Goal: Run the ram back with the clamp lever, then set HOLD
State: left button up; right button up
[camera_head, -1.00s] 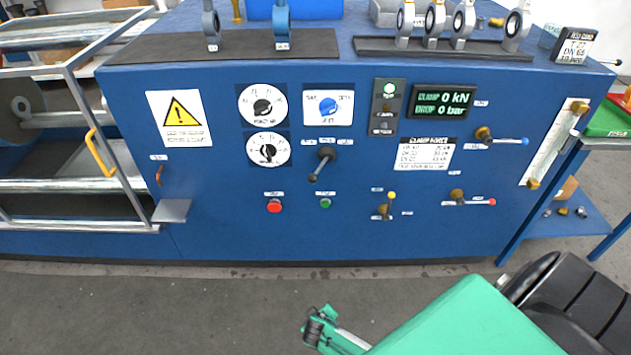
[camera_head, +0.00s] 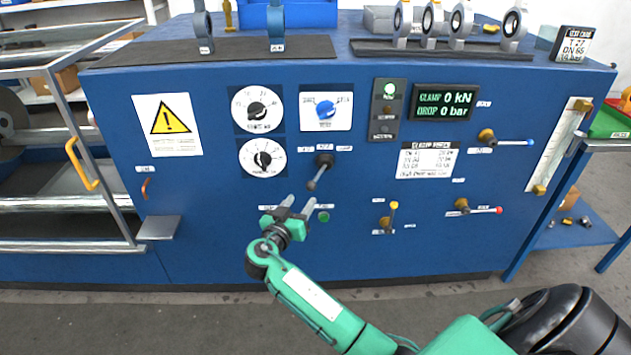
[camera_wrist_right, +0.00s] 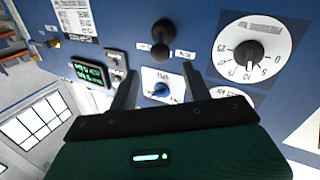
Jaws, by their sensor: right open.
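The black clamp lever (camera_head: 320,170) is on the blue panel below the blue selector knob. Its handle hangs down and slightly left from its hub, with small labels around it that are too blurred to read surely. It also shows in the wrist view (camera_wrist_right: 162,38), beyond and between the two fingers. My right gripper (camera_head: 298,203) is open and empty, just below and left of the lever handle and apart from it. The right fingers also show in the wrist view (camera_wrist_right: 158,85). My left gripper is not in view.
The display (camera_head: 443,103) reads CLAMP 0 kN and DROP 0 bar. A green lamp (camera_head: 389,89) is lit. Two dials (camera_head: 258,108) are left of the lever. A green button (camera_head: 323,216) is close to my right fingers. Brass valves with yellow, red and blue tips (camera_head: 388,221) stick out further right.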

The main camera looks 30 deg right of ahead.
aim_at(317, 178)
jog(key=x, duration=1.1)
jog(key=shift+w+d+p, duration=0.25)
jog(key=shift+d+p, duration=0.05)
jog(key=shift+p, duration=0.05)
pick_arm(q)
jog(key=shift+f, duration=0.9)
pick_arm(e)
grip_shut()
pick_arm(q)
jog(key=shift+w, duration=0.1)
pick_arm(e)
jog(key=shift+d, duration=0.1)
